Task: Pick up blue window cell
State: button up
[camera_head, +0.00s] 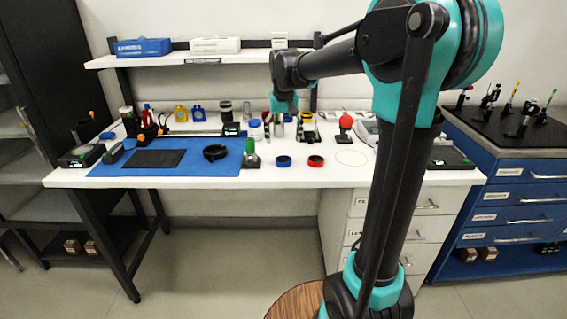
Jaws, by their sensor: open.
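A round black cell with a blue ring (283,161), which looks like the blue window cell, lies flat near the front of the white bench (220,178). A similar cell with a red ring (316,161) lies just right of it. My gripper (284,117) hangs down over the back part of the bench, beyond and above the blue cell and apart from it. Its fingers are small and partly lost among the items behind; it is open and nothing shows held in it.
A black ring (215,152) and a dark pad (154,158) lie on a blue mat (105,170). A red-topped item (346,122) stands right. Bottles and instruments crowd the back. The front strip around the cells is fairly clear.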

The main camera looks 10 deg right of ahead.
aim_at(284, 159)
jog(key=f, duration=0.3)
jog(key=w+f, duration=0.1)
jog(key=f, duration=0.5)
jog(key=shift+w+d+f, duration=0.1)
jog(key=shift+w+d, duration=0.1)
jog(key=shift+w, duration=0.2)
jog(key=shift+c, duration=0.5)
jog(key=c, duration=1.2)
